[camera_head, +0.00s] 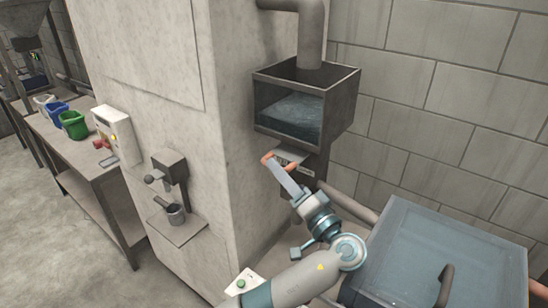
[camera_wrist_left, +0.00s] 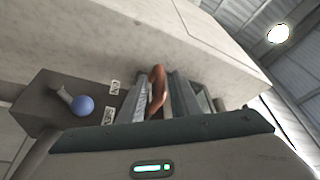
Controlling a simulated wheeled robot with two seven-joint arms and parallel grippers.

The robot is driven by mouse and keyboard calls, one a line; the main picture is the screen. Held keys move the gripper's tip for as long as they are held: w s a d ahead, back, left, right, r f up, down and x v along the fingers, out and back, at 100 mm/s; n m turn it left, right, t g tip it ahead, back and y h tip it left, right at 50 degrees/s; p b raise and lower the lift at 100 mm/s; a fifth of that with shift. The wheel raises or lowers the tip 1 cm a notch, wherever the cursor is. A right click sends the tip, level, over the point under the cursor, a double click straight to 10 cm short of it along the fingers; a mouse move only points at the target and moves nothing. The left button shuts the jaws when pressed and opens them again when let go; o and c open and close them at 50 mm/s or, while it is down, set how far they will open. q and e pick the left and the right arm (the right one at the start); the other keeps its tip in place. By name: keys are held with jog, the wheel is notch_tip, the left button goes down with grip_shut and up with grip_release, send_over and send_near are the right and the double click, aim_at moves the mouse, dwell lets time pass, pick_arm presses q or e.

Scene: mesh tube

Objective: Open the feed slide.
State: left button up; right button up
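A feed slide with a copper-coloured handle (camera_head: 268,158) sits under the open-topped grey hopper box (camera_head: 340,105) on the wall unit. Its flat plate (camera_head: 292,156) shows just behind the handle. My left gripper (camera_head: 281,175) reaches up to the handle from below. In the left wrist view the curved handle (camera_wrist_left: 157,88) lies between the two grey fingers, which are close in on both sides, so my left gripper (camera_wrist_left: 158,100) looks shut on it. Parts of the slide are hidden behind my gripper. My right gripper is not in view.
A blue-grey lidded box (camera_head: 440,245) stands at the right. A concrete column (camera_head: 235,150) is close on the left of the slide. A bench (camera_head: 85,150) with several small buckets is far left. A blue ball knob (camera_wrist_left: 83,105) shows in the wrist view.

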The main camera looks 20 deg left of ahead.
pick_arm(q)
jog(key=shift+p+x, duration=0.55)
jog(key=shift+x, duration=0.75)
grip_shut()
